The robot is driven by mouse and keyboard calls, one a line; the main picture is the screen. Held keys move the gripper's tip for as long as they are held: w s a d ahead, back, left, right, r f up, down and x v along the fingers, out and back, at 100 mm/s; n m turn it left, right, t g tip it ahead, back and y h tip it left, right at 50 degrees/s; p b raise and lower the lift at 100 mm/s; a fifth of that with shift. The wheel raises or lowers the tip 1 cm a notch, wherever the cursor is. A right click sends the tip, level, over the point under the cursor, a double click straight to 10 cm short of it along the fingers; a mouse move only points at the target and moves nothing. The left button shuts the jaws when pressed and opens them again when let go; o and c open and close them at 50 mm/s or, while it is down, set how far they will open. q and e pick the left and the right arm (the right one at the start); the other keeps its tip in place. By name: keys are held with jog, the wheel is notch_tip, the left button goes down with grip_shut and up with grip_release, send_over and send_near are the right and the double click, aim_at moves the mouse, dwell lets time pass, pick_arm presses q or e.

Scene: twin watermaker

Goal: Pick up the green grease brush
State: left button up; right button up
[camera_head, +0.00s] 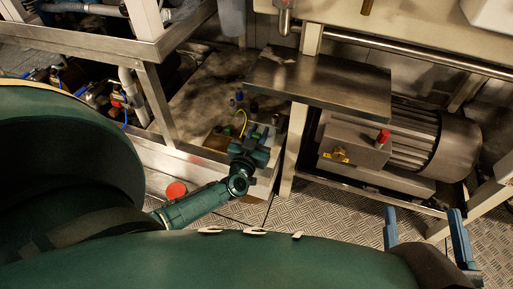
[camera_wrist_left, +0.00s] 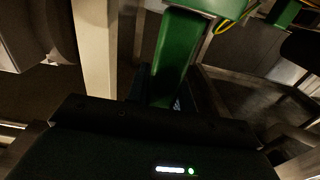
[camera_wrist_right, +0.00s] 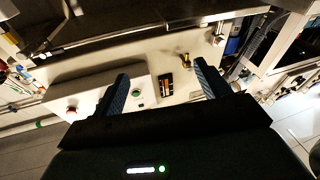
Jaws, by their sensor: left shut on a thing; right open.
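The green grease brush (camera_wrist_left: 176,55) runs up from between the fingers of my left gripper (camera_wrist_left: 170,88) in the left wrist view, and they are shut on it. In the head view my left gripper (camera_head: 262,138) is low by the frame in the middle, and the brush is hard to make out there among dark parts. My right gripper (camera_head: 425,230) is open and empty at the lower right. Its two blue fingers (camera_wrist_right: 163,82) stand wide apart in the right wrist view.
A steel shelf (camera_head: 325,85) sits right of my left gripper, above a motor (camera_head: 425,140) and a box with a red button (camera_head: 383,136). A pale frame post (camera_head: 293,150) stands close by. A red round thing (camera_head: 176,190) is left of my left forearm. Chequer-plate floor (camera_head: 335,215) is open in front.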

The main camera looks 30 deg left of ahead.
pick_arm(q)
grip_shut()
